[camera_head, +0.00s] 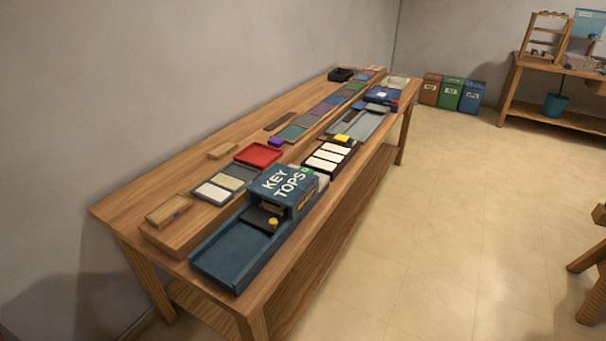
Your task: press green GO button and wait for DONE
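A dark blue box machine lettered KEY TOPS (285,183) stands at the near end of the long wooden bench. A small green patch (304,169) shows at its far right top edge. It may be the GO button, but its lettering is too small to read. I see no readable DONE sign. A yellow knob (273,222) sits on a black plate in the front opening of the machine. A blue open tray (232,255) extends from the machine towards the near end. Neither of my grippers is in view.
The wooden bench (125,207) runs along the wall. It holds a red tray (258,154), a dark rack with white pieces (327,157), a grey tray (366,124) and a blue device (381,96). Three bins (452,94) stand behind. The floor (450,200) to the right is clear.

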